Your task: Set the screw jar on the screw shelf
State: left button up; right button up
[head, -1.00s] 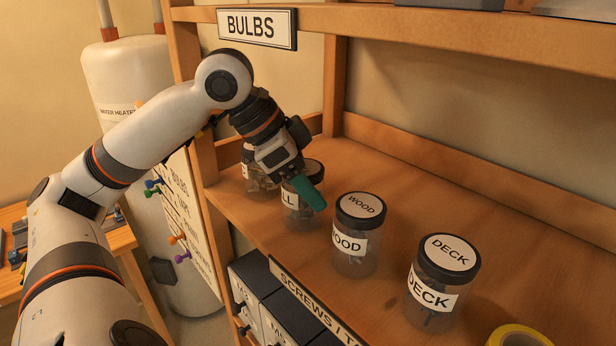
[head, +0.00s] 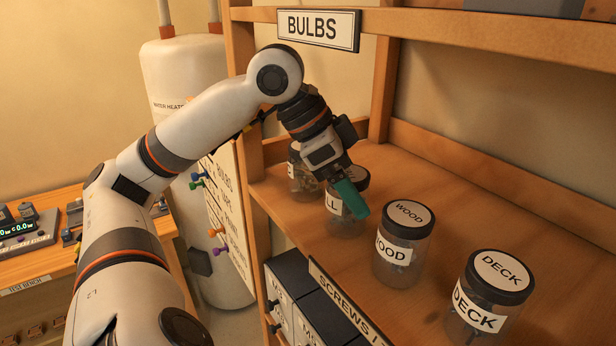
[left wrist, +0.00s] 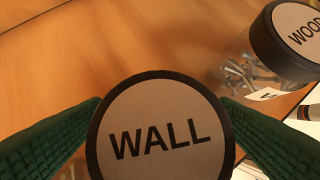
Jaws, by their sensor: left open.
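Clear screw jars with black lids stand upright in a row on the wooden screw shelf (head: 455,220), whose front sign (head: 345,305) begins "SCREWS". The WALL jar (head: 345,225) is under my left gripper (head: 353,198). In the left wrist view its round WALL lid (left wrist: 160,135) lies between the two open green fingers, with no clear grip on it. The WOOD jar (head: 404,250) and the DECK jar (head: 488,305) stand to its right. A further jar (head: 302,182), partly hidden by my gripper, stands to its left. My right gripper is not in view.
A BULBS sign (head: 319,29) hangs on the upper shelf's edge, above my arm. Dark drawers (head: 295,300) sit below the screw shelf. A side board with coloured pegs (head: 217,232), a water heater (head: 180,80) and a workbench (head: 40,262) are left. Shelf space behind the jars is clear.

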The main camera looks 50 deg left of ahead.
pick_arm(q)
jog(key=shift+v, duration=0.9)
jog(key=s+a+b, duration=0.1)
jog(key=b, duration=0.1)
jog(key=s+a+b, duration=0.1)
jog(key=b, duration=0.1)
jog(key=s+a+b, duration=0.1)
jog(key=b, duration=0.1)
jog(key=shift+s+f+b, duration=0.3)
jog(key=shift+s+b, duration=0.05)
jog(key=shift+s, duration=0.05)
jog(key=s+a+b, duration=0.4)
jog(key=s+b, duration=0.1)
jog(key=shift+s+a+r, duration=0.25)
jog(key=shift+s+r, duration=0.15)
jog(key=shift+r, duration=0.05)
